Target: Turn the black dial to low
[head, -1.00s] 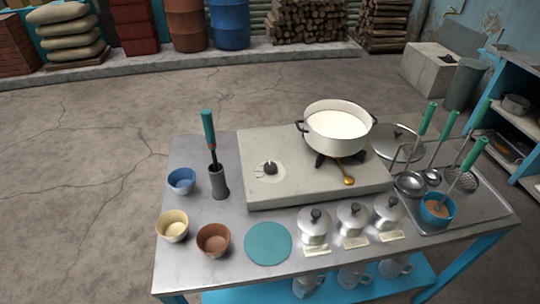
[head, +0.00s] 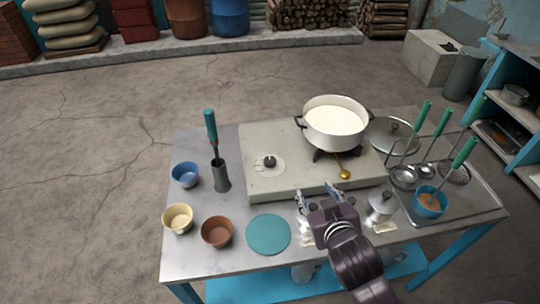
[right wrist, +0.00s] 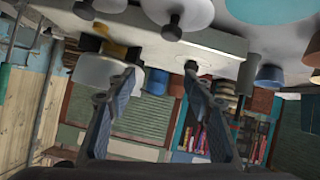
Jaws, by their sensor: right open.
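The black dial (head: 269,161) sits on a pale round plate on the left part of the grey stove slab (head: 257,183). Its pointer setting is too small to read. A white pot (head: 331,140) of white liquid stands on the burner at the slab's right. My right gripper (head: 317,192) is open and empty near the slab's front edge, in front of and right of the dial, apart from it. In the right wrist view its spread fingers (right wrist: 160,76) point toward the slab (right wrist: 205,47), which appears upside down. My left gripper is out of view.
Lidded metal canisters (head: 382,204) stand by my right gripper, some hidden behind it. A teal disc (head: 268,234), small bowls (head: 217,232) and a tool in a holder (head: 221,176) are left. A ladle rack (head: 455,205) stands right.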

